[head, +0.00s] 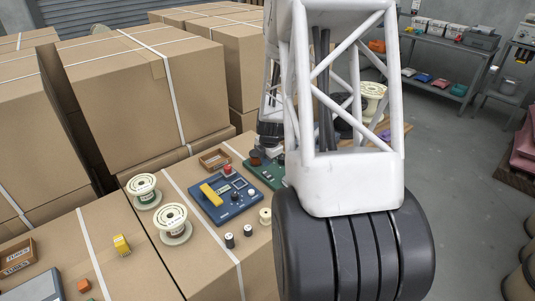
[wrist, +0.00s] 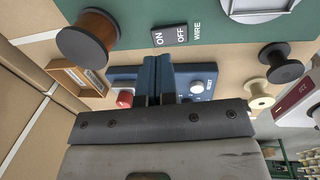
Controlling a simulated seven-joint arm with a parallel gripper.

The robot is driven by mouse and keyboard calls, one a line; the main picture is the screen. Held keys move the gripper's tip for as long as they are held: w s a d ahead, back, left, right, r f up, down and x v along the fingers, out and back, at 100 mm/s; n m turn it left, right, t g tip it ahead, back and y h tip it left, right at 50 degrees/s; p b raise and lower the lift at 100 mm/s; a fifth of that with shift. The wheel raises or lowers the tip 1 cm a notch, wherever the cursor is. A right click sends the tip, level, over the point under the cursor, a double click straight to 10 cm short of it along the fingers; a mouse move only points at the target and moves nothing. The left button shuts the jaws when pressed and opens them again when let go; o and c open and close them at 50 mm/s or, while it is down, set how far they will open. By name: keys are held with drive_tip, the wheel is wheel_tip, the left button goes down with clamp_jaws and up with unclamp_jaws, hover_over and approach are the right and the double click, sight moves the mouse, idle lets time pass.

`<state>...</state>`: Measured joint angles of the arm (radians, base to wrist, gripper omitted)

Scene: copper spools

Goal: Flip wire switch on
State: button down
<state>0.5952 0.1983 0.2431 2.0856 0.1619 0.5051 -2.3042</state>
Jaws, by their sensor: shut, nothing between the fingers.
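The wire switch's black plate (wrist: 169,36), marked ON and OFF with WIRE printed beside it, sits on a green board (wrist: 225,30) in the wrist view. In the head view, the green board (head: 266,176) is partly hidden behind my arm, and the switch cannot be made out.
A copper spool (wrist: 88,40) stands left of the plate. A blue panel (head: 222,202) with a red button (wrist: 125,98) and white dial (wrist: 196,87) lies nearby. Cream spools (head: 143,190), a small wooden tray (head: 214,160) and large strapped boxes (head: 145,80) crowd the surroundings.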

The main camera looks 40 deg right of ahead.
sight(267, 175)
drive_tip(key=shift+w+f, duration=0.15)
drive_tip(key=shift+f, duration=0.95)
drive_tip(key=shift+w+f, duration=0.15)
drive_tip(key=shift+f, duration=0.9)
drive_tip(key=shift+f, duration=0.2)
drive_tip(key=shift+s, duration=0.15)
drive_tip(key=shift+s+r, duration=0.2)
drive_tip(key=shift+s, duration=0.35)
drive_tip(key=shift+r, duration=0.1)
wheel_tip(267, 175, up, 14)
drive_tip(key=s, duration=0.2)
